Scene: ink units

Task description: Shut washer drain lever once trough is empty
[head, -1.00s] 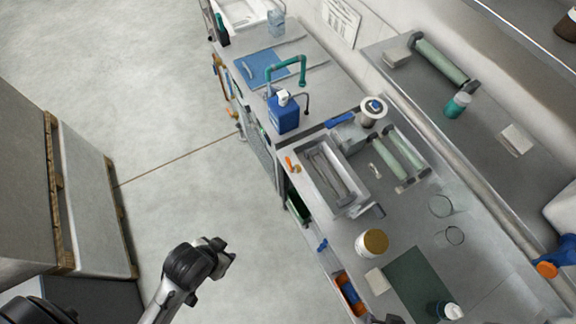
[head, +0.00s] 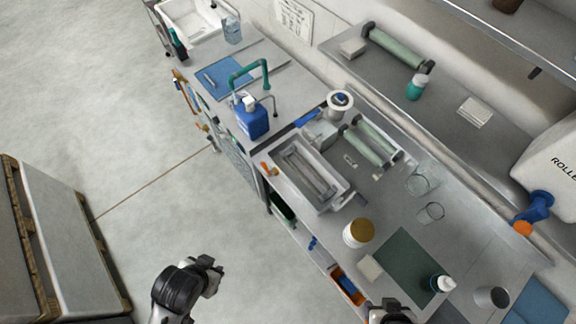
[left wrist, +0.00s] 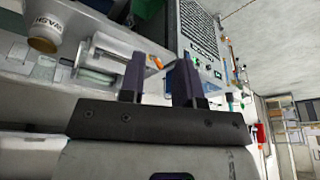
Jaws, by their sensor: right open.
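The washer trough (head: 331,204) is a pale grey rectangular basin on the bench, with long grey bars inside. I cannot tell whether liquid is in it. A small orange lever (head: 268,169) sticks out at its near left end, over the bench's front edge; it also shows in the left wrist view (left wrist: 157,62). I cannot tell its setting. My left gripper (head: 212,268) is over the floor in front of the bench, apart from the lever. Its fingers (left wrist: 160,72) are spread and empty. My right gripper (head: 390,308) is at the bottom edge near the green mat, mostly cut off.
A blue jug (head: 252,122) and a teal tap (head: 250,70) stand beyond the trough. Green rollers (head: 370,145), glass beakers (head: 430,212) and a gold-lidded tub (head: 358,234) occupy the bench. Pallet-mounted boxes (head: 65,235) stand at left. The floor between is clear.

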